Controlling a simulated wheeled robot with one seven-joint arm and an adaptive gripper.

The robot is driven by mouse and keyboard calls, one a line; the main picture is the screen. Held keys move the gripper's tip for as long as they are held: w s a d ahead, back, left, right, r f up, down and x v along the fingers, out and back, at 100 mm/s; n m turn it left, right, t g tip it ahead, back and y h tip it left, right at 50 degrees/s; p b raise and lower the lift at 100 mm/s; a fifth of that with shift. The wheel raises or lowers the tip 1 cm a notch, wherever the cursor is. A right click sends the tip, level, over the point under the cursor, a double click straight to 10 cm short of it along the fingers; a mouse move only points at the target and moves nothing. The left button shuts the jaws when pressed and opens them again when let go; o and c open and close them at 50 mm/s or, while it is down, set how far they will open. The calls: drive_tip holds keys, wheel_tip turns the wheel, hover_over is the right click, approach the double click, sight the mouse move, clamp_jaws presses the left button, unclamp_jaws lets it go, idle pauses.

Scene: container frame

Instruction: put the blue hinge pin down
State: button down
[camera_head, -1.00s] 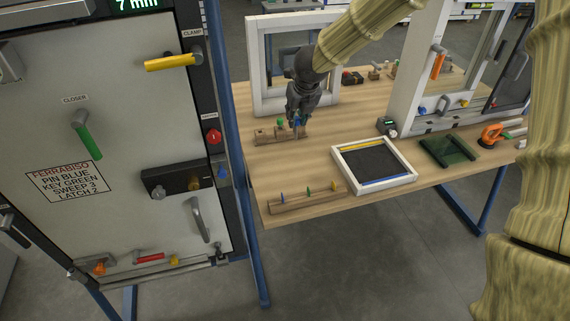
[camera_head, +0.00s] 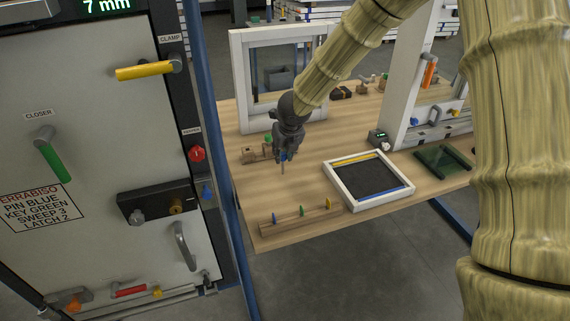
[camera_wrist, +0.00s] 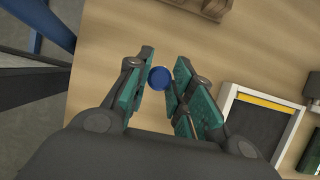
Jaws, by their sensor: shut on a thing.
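My gripper (camera_head: 286,152) is over the left part of the wooden table (camera_head: 315,160), pointing down. It is shut on the blue hinge pin (camera_head: 284,157). In the wrist view the pin's round blue head (camera_wrist: 159,78) shows between the teal finger pads of my gripper (camera_wrist: 160,85). In the head view the pin's thin shaft points down below the fingers, and it looks clear of the table. A wooden block (camera_head: 251,156) with a green-topped piece (camera_head: 268,142) stands just left of the gripper, partly hidden by it.
A white-rimmed tray (camera_head: 338,187) with a dark floor is to the right. A wooden rack (camera_head: 300,219) holding small coloured pieces lies at the table's front edge. A white window frame (camera_head: 237,85) stands behind. Bare tabletop lies between gripper and rack. A large door panel is at left.

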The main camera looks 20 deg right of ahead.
sight(284, 158)
drive_tip(key=shift+f+b, duration=0.35)
drive_tip(key=shift+f, duration=1.75)
drive_tip(key=shift+f, duration=0.1)
drive_tip(key=c, duration=1.3)
unclamp_jaws()
drive_tip(key=shift+o, duration=0.2)
drive_tip(key=shift+r, duration=0.2)
drive_tip(key=v, duration=1.2)
drive_tip(key=shift+f, duration=0.1)
